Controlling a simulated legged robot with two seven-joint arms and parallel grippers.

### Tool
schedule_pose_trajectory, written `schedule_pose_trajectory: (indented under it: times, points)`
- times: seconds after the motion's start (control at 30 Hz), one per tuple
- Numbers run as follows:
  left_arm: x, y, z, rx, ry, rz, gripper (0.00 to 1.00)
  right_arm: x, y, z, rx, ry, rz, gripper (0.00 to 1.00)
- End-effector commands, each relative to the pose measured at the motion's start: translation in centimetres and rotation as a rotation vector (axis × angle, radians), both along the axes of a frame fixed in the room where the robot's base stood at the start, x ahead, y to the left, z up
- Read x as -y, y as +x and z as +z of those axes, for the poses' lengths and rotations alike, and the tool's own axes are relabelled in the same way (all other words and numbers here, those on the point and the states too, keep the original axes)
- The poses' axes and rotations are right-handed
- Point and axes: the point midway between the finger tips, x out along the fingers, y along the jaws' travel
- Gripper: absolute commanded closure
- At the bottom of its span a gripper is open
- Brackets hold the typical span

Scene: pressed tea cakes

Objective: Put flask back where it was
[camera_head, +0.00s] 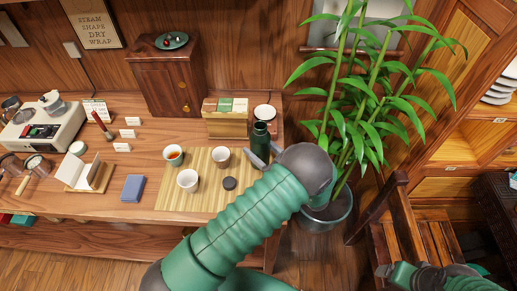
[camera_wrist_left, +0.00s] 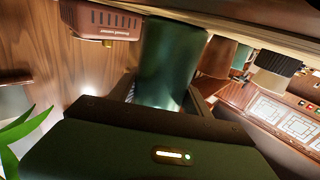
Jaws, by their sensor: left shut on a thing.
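The dark green flask (camera_head: 260,139) is upright at the right end of the bamboo mat (camera_head: 213,196). My left gripper (camera_head: 260,152) is shut around its body; the arm reaches in from the bottom middle. In the left wrist view the flask (camera_wrist_left: 170,62) stands between the two fingers (camera_wrist_left: 163,95). I cannot tell whether its base touches the mat or table. A round dark lid-like disc (camera_head: 229,183) lies on the mat. My right gripper (camera_head: 392,272) is at the bottom right, away from the table; its opening is unclear.
Cups (camera_head: 173,155) stand on the mat left of the flask. A wooden box with cards (camera_head: 226,122) and a white round container (camera_head: 265,112) are behind it. A potted bamboo (camera_head: 325,212) stands close on the right. A blue block (camera_head: 133,188) lies left of the mat.

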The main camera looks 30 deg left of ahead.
Motion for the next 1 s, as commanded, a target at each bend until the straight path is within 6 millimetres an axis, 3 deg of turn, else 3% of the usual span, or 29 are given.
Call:
schedule_pose_trajectory:
  times: [0.13,0.17,0.3,0.67,0.77,1.0]
  points:
    - [0.0,0.0,-0.3,0.0,0.002,0.0,1.0,0.0,0.0,-0.3,0.0,0.0,0.0,0.19]
    - [0.0,0.0,-0.2,0.0,0.0,0.0,0.4,0.0,0.0,-0.2,0.0,0.0,0.0,0.19]
    - [0.0,0.0,-0.2,-0.001,0.0,0.0,0.22,0.0,0.0,-0.1,0.0,0.0,0.0,0.19]
    - [0.3,0.0,0.0,0.0,0.0,-0.001,0.22,0.0,0.0,0.0,0.0,0.0,0.0,0.19]
    - [2.0,-0.4,-0.2,0.0,-0.001,-0.005,0.22,0.0,0.0,-0.4,0.0,0.0,0.0,0.19]
    - [8.0,-1.8,-0.5,0.0,-0.001,-0.004,0.22,0.0,0.0,-1.4,0.0,0.0,0.0,0.19]
